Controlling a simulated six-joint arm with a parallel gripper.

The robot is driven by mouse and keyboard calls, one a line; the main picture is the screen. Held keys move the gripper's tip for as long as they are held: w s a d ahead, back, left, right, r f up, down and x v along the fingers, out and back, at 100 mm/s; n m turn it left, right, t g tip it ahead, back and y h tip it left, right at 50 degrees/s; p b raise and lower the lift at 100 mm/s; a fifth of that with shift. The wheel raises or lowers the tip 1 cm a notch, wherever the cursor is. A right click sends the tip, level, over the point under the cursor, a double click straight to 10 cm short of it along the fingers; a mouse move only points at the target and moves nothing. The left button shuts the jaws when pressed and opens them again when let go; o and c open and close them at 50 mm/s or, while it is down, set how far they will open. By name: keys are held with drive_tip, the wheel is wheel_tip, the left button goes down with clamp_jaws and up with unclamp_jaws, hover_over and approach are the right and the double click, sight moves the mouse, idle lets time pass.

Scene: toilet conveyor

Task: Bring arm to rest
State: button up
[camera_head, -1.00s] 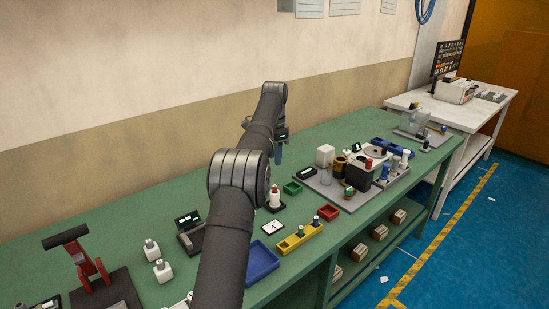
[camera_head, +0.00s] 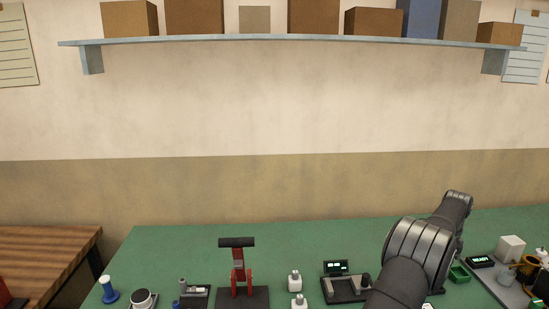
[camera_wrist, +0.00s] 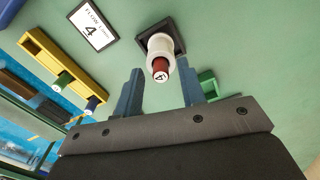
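My gripper (camera_wrist: 159,74) is open in the wrist view, its two blue fingers apart with nothing between them in contact. A white bottle with a red cap marked 4 (camera_wrist: 160,66) stands on a dark square base just beyond the fingertips, in line with the gap. In the head view my arm (camera_head: 420,255) reaches over the right part of the green bench (camera_head: 200,240). My gripper is hidden there behind the arm links.
In the wrist view a card marked 4 (camera_wrist: 91,26) and a yellow tray (camera_wrist: 60,66) lie left of the bottle; a green bin (camera_wrist: 208,84) is right. In the head view, a red press (camera_head: 239,270) and white bottles (camera_head: 295,281) stand left of the arm.

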drive_tip(key=shift+r, duration=1.45)
drive_tip(key=shift+f, duration=0.1)
wheel_tip(320, 180, up, 9)
wheel_tip(320, 180, down, 11)
drive_tip(key=shift+f, duration=0.15)
wheel_tip(320, 180, up, 4)
drive_tip(key=shift+f, duration=0.15)
drive_tip(key=s+d+r, duration=0.3)
drive_tip(key=s+r, duration=0.4)
drive_tip(key=s, duration=0.4)
drive_tip(key=s+a+f, duration=0.2)
drive_tip(key=s+a, duration=0.4)
drive_tip(key=s, duration=0.3)
drive_tip(key=s+a+f, duration=0.2)
drive_tip(key=s+a, duration=0.4)
drive_tip(key=s, duration=0.3)
drive_tip(key=w+f, duration=0.1)
drive_tip(key=w, duration=0.1)
drive_tip(key=w+a+f, duration=0.1)
drive_tip(key=w+f, duration=0.1)
drive_tip(key=shift+w+a+f, duration=0.1)
drive_tip(key=shift+w+f, duration=0.2)
